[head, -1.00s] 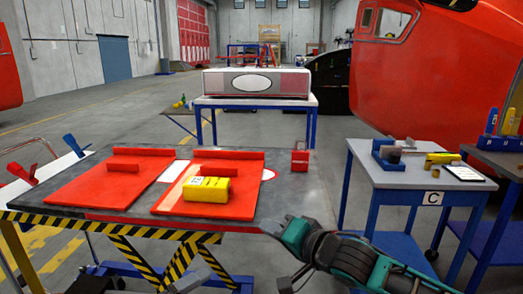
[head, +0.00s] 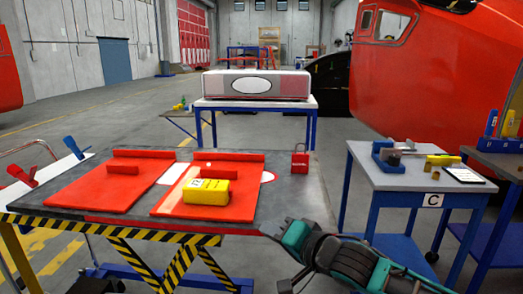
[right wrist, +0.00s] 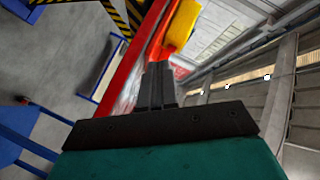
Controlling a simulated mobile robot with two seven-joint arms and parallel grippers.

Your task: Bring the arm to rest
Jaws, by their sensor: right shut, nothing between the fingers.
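My right arm comes in at the bottom of the head view. Its gripper (head: 270,229) is at the right front edge of the work table (head: 285,190), and I cannot tell there whether it touches the edge. In the right wrist view the gripper's fingers (right wrist: 157,85) are together with nothing between them. A yellow box (head: 207,191) lies on the right one of two red panels (head: 170,209) on the table. The yellow box also shows beyond the fingers in the right wrist view (right wrist: 182,25). My left gripper is not in view.
A red padlock-shaped block (head: 300,160) stands at the table's back right. A grey cart (head: 405,180) marked C, with a vise and a tablet, stands to the right. Blue and red clamps (head: 22,172) are at the left. Floor shows between table and cart.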

